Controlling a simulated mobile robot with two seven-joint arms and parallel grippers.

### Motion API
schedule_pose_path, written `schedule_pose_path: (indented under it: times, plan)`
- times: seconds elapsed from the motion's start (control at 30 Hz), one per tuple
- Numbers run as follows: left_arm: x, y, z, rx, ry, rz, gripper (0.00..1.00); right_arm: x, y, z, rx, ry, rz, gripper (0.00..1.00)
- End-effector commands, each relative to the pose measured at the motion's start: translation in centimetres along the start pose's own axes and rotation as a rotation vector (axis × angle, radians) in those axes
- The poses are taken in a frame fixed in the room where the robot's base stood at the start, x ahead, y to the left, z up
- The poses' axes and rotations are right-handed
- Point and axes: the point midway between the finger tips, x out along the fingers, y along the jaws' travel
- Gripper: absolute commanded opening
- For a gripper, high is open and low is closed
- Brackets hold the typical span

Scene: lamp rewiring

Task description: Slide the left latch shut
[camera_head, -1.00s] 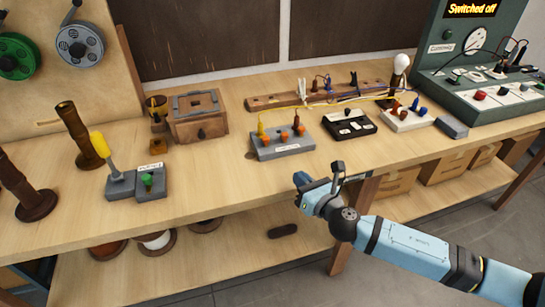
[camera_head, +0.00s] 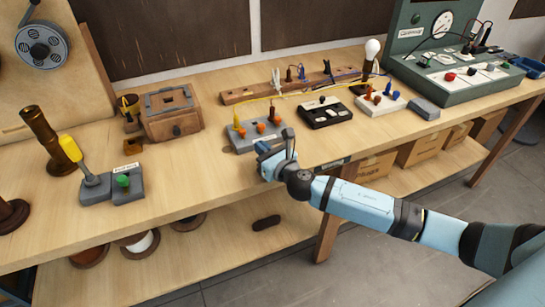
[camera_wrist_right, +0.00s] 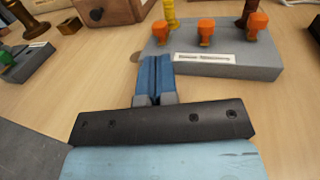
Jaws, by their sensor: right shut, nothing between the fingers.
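A grey block (camera_head: 258,143) with a white label carries a row of orange latches. The middle latch (camera_wrist_right: 206,30) and right latch (camera_wrist_right: 258,24) are further right. My right gripper (camera_head: 264,150) is shut and empty at the block's front left edge. In the right wrist view its blue fingers (camera_wrist_right: 154,66) lie together, pointing at the block's left end. Whether they touch the block I cannot tell. My left gripper is not in view.
A wooden box (camera_head: 172,118) stands left of the block, and a grey switch unit (camera_head: 125,188) further left. A black switch box (camera_head: 326,115) is to the right. A wooden rail (camera_head: 250,95) with wires runs behind. The table front between the units is clear.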

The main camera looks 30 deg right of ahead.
Motion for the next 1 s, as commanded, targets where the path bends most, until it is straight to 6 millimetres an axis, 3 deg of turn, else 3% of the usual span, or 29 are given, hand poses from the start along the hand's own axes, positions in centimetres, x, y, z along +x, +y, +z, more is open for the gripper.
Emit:
schedule_pose_path:
  times: [0.1, 0.3, 0.83, 1.0]
  plan:
    - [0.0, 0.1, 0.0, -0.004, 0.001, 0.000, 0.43, 2.5, 0.0, 0.1, 0.001, -0.002, 0.000, 0.00]
    - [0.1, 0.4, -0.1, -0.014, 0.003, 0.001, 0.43, 5.1, 0.0, 0.0, 0.001, 0.000, 0.000, 0.00]
    - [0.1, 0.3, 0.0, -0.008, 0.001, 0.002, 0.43, 6.2, -0.1, 0.0, 0.001, 0.001, 0.000, 0.00]
    - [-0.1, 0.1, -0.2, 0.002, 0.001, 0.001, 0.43, 7.9, -0.5, 0.1, 0.000, 0.000, 0.000, 0.00]
